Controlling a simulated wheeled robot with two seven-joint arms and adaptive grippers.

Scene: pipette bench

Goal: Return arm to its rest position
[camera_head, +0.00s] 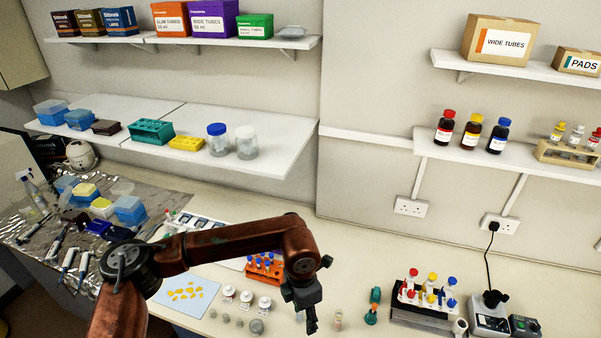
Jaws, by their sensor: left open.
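My left arm (240,238) comes in from the lower left and bends at an elbow above the bench. Its gripper (311,322) hangs downward over the bench near the bottom middle. The jaws are open, seen from the side, and I see nothing held between them. An orange tube rack (262,277) with blue-capped tubes stands just left of the gripper, partly hidden by the arm. My right gripper is not in view.
White-lidded jars (264,303) and a blue mat with yellow pieces (188,292) are left of the gripper. A rack of capped tubes (428,291) stands right, beside a device (489,315). Pipettes and tip boxes (129,208) crowd the foil at left. Shelves (230,140) hang above.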

